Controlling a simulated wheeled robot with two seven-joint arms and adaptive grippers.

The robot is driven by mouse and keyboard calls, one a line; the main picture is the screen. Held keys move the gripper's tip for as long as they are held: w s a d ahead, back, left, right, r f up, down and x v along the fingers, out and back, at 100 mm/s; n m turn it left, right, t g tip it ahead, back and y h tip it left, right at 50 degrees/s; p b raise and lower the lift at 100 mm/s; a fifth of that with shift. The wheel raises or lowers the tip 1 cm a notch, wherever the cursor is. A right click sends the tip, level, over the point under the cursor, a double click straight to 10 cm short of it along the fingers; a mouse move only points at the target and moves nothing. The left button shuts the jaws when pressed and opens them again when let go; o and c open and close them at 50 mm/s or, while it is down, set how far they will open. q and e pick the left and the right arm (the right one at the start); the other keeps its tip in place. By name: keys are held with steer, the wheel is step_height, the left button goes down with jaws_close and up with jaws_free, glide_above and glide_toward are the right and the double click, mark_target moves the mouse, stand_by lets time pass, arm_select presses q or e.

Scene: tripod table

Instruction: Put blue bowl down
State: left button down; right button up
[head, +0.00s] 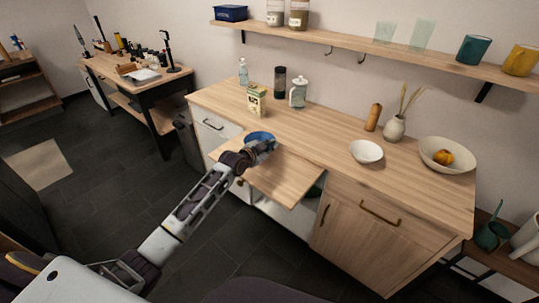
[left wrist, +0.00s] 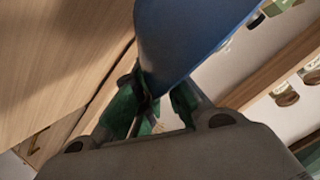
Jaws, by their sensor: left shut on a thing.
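The blue bowl (head: 258,136) shows in the head view at the back left of the pull-out wooden board (head: 285,185), by the counter's front edge. My left gripper (head: 264,146) is at the bowl's near side. In the left wrist view, the fingers of the left gripper (left wrist: 163,98) are shut on the rim of the blue bowl (left wrist: 190,38), which looks tilted from that camera. I cannot tell whether the bowl touches the wood below. My right gripper is not in view.
A carton (head: 256,101), a clear bottle (head: 243,73), a dark grinder (head: 280,82) and a jar (head: 298,93) stand behind the bowl. A white bowl (head: 366,152), a vase (head: 394,128) and a fruit bowl (head: 447,155) stand to the right. Most of the board is bare.

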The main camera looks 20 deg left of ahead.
arm_select(q)
steer(key=shift+f, duration=1.8)
steer(key=shift+f, duration=0.15)
steer(key=c, duration=1.5)
jaws_free()
steer(key=shift+s, duration=0.1)
steer(key=shift+v, duration=6)
